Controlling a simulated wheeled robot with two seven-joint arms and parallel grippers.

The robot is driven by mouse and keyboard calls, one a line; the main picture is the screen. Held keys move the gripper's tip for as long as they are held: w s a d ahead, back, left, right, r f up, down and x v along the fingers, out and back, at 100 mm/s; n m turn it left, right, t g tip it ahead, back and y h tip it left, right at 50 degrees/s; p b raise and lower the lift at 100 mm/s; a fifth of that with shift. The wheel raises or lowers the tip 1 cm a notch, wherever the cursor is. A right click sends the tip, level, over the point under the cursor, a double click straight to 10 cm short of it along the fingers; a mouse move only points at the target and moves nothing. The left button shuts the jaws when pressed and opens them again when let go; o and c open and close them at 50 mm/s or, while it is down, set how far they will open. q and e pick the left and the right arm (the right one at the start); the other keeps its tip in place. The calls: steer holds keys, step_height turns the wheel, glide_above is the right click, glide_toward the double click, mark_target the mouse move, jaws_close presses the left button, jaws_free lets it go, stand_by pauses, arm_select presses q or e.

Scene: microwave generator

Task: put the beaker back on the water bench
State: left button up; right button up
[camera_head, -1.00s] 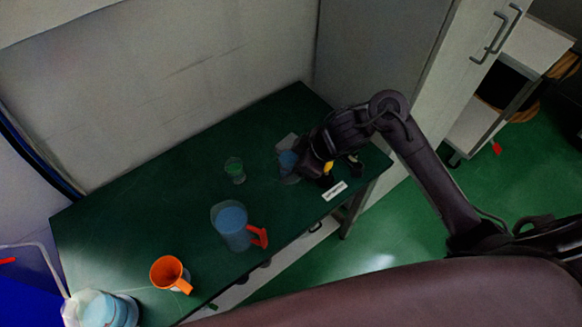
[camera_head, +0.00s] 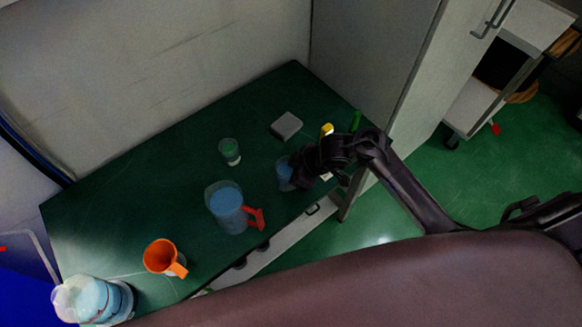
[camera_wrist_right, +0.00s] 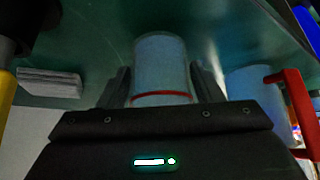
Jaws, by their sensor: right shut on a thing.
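A small clear beaker (camera_head: 284,174) with blue liquid is at the right part of the green bench. My right gripper (camera_head: 298,170) is shut on it from the right. In the right wrist view the beaker (camera_wrist_right: 161,72), with a red band, stands upright between the two fingers of my right gripper (camera_wrist_right: 163,90). I cannot tell whether its base touches the bench. The green water bench (camera_head: 130,190) runs along the wall, with a white label near its front edge partly hidden by my gripper. My left gripper is not in view.
A larger blue-filled jug with a red handle (camera_head: 228,207) stands left of the beaker. A small glass (camera_head: 230,151), a grey block (camera_head: 286,126), an orange mug (camera_head: 162,257) and a water container (camera_head: 92,301) are also there. Yellow and green items stand behind my gripper.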

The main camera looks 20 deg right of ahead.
steer(key=shift+f, duration=0.25)
steer(key=shift+f, duration=0.1)
steer(key=o, duration=1.2)
steer(key=shift+r, duration=0.25)
steer(key=p+v, duration=0.1)
steer(key=v, duration=1)
steer(key=shift+s+d+r+p, duration=0.15)
steer(key=shift+s+r+p, duration=0.1)
steer(key=shift+r+p, duration=0.05)
